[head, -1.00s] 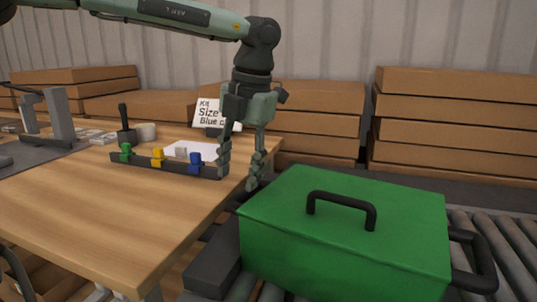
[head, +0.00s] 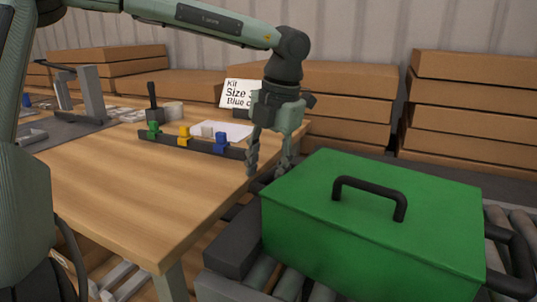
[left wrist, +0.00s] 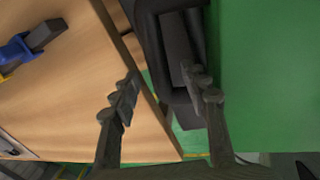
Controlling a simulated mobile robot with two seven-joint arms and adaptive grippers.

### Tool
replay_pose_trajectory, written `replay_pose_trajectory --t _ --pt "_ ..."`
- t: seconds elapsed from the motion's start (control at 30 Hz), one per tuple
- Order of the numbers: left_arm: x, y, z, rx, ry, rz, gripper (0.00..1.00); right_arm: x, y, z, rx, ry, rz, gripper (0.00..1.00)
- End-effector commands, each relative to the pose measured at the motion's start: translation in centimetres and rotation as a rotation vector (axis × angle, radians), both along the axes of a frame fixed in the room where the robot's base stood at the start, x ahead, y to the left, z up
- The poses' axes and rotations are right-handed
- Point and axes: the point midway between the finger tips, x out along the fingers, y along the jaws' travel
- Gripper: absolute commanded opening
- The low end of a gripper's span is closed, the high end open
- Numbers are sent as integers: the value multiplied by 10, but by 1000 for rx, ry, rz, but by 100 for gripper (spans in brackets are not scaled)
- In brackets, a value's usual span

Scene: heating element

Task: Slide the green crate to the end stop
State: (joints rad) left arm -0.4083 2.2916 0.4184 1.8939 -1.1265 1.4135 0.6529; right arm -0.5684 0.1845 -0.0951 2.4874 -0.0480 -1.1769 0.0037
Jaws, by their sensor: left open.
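The green crate (head: 375,235) rests on a roller conveyor, with a black handle on its lid (head: 370,188) and another on its right side (head: 520,265). In the left wrist view the crate (left wrist: 265,80) fills the right side. A black part, seemingly the crate's left side handle (left wrist: 172,45), lies beyond the open fingers (left wrist: 162,88). I cannot tell whether a finger touches it. I cannot clearly pick out the end stop. My right gripper is not in view.
A wooden table (head: 120,205) stands left of the conveyor. It carries a dark rack (head: 185,143) with green, yellow and blue pieces, and a sign (head: 238,92). A dark block (head: 232,245) lies by the crate's left. Stacked cardboard boxes (head: 455,110) stand behind. Rollers (head: 507,220) show at right.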

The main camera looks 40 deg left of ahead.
Motion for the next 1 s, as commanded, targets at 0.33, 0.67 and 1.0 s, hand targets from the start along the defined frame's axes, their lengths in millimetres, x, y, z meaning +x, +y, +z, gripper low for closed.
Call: replay_pose_trajectory --t 0.33,0.67,1.0 --pt "0 5 -26 -1 0 0 45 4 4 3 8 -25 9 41" --pt "0 5 -26 0 0 0 33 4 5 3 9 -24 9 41" --pt "0 5 -26 0 0 0 0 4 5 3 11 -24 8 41"
